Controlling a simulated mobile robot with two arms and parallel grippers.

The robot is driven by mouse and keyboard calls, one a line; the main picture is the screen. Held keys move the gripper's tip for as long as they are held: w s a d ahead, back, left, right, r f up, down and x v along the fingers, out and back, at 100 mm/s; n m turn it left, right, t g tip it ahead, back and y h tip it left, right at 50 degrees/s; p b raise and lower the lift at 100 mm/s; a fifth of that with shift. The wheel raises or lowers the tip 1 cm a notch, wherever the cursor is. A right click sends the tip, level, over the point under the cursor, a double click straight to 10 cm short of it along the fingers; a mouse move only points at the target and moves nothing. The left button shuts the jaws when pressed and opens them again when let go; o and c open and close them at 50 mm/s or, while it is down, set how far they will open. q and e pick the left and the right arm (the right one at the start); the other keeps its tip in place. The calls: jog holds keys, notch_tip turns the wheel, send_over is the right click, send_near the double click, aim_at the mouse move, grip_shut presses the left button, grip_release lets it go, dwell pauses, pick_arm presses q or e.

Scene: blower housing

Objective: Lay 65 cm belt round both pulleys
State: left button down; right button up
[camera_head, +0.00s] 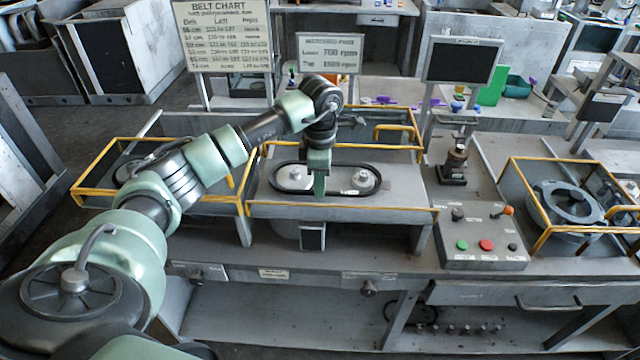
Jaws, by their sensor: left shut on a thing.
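A black belt (342,194) lies as a long oval loop in the yellow-railed housing (410,172). From above, the loop encloses both pale pulleys, the left pulley (294,175) and the right pulley (362,178). I cannot tell whether it sits in their grooves or lies loosely around them. My left gripper (319,190) points down between the pulleys, with its fingertips at the near run of the belt. It is shut on the belt there; the fingertips hide that short stretch. My right gripper is not in view.
Yellow rails (340,209) edge the housing in front and behind. A control box (483,235) with coloured buttons stands to its right, with a round blower housing (567,205) beyond. A belt chart (226,35) and speed sign (329,53) stand behind.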

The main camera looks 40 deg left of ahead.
pick_arm(q)
jog(key=shift+f, duration=0.1)
dwell(0.3)
jog(key=shift+f+b, duration=0.3)
jog(key=shift+b, duration=0.1)
jog(key=c, duration=1.5)
grip_release()
jog(key=shift+o, duration=0.2)
jog(key=shift+r, duration=0.2)
jog(key=shift+r+p, duration=2.35)
jog(key=shift+r, duration=1.3)
jog(key=shift+f, duration=0.1)
